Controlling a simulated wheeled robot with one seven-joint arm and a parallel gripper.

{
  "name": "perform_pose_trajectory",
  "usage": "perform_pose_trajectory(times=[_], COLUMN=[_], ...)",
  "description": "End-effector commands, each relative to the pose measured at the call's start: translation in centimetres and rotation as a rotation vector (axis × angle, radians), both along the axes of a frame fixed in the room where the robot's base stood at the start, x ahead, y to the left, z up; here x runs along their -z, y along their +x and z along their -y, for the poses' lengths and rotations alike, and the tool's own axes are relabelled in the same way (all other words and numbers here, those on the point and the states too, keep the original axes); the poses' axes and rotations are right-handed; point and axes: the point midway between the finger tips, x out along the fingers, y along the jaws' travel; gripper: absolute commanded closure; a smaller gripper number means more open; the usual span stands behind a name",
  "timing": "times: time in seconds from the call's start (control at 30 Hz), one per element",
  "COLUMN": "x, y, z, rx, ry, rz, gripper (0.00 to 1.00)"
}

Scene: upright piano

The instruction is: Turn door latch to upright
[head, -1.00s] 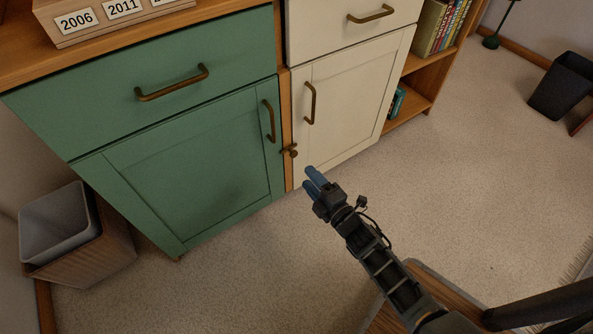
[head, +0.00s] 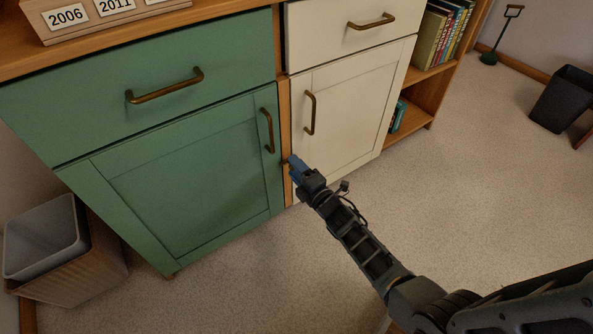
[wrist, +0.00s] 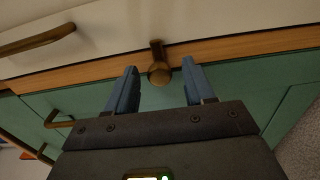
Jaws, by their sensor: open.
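The door latch (wrist: 159,73) is a small brown-bronze turn piece with a round knob on the wooden post (wrist: 90,72) between the green door (wrist: 235,90) and the white door (wrist: 100,30). In the wrist view its bar lies across the post rather than along it. My gripper (wrist: 160,65) is open, with one blue finger on each side of the latch and gaps visible on both sides. In the head view my gripper (head: 294,163) is at the post and hides most or all of the latch.
The green door's handle (head: 267,130) and the white door's handle (head: 310,113) stick out just above my gripper on either side. A bin (head: 45,240) stands at lower left and a black bin (head: 562,98) at right. The carpet (head: 450,180) in front is clear.

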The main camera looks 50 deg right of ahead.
Motion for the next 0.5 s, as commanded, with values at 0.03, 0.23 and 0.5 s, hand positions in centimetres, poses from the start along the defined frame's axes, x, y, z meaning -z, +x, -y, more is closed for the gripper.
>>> perform_pose_trajectory(times=[0.03, 0.23, 0.5], x=[-0.01, -0.02, -0.02], y=[0.01, 0.0, -0.01], z=[-0.01, -0.02, -0.03], rx=[0.0, 0.0, -0.001], ry=[0.0, 0.0, 0.0], rz=[0.0, 0.0, 0.0], gripper=[0.47, 0.53, 0.79])
